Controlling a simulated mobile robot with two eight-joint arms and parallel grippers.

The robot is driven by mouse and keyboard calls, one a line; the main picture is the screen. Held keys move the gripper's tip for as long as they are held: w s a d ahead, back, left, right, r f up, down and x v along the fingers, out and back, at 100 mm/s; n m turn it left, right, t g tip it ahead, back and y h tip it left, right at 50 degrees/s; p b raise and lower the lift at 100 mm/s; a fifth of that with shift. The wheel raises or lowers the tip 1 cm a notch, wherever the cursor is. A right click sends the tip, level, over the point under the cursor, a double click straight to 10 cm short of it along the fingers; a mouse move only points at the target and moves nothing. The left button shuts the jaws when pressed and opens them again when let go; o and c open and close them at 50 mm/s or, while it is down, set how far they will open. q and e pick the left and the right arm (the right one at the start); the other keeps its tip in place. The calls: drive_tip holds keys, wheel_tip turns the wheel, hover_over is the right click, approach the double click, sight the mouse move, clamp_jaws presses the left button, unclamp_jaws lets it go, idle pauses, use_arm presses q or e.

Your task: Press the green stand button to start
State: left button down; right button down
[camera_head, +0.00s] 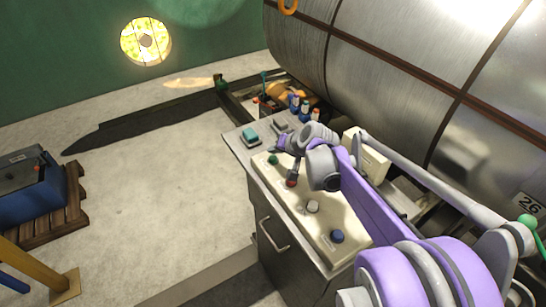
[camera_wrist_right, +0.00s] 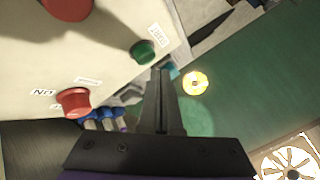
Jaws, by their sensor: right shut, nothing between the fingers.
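The green button (camera_head: 272,159) is a small round cap near the far end of the cream panel on the stand. It also shows in the right wrist view (camera_wrist_right: 143,51), beside a white label that seems to read START. My right gripper (camera_head: 280,147) is just beyond it in the head view, over the stand's far end. In the wrist view its fingers (camera_wrist_right: 160,73) are shut and empty, with the tips appearing close to the green button. I cannot tell whether they touch it. My left gripper is not in view.
A red button (camera_head: 291,181), a white button (camera_head: 313,206) and a blue button (camera_head: 337,236) sit along the same panel. A teal block (camera_head: 250,135) lies on the stand's far corner. A large metal cylinder (camera_head: 400,85) rises behind.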

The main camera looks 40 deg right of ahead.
sight(274, 160)
drive_tip(key=shift+f, duration=0.1)
idle(0.7)
drive_tip(key=shift+f, duration=0.35)
drive_tip(key=shift+f+b, duration=0.5)
idle(0.7)
drive_tip(key=shift+r, duration=0.1)
drive_tip(key=shift+r+p, duration=0.75)
drive_tip(key=shift+r, duration=0.05)
drive_tip(key=shift+r+p, duration=1.8)
drive_tip(key=shift+r, duration=0.8)
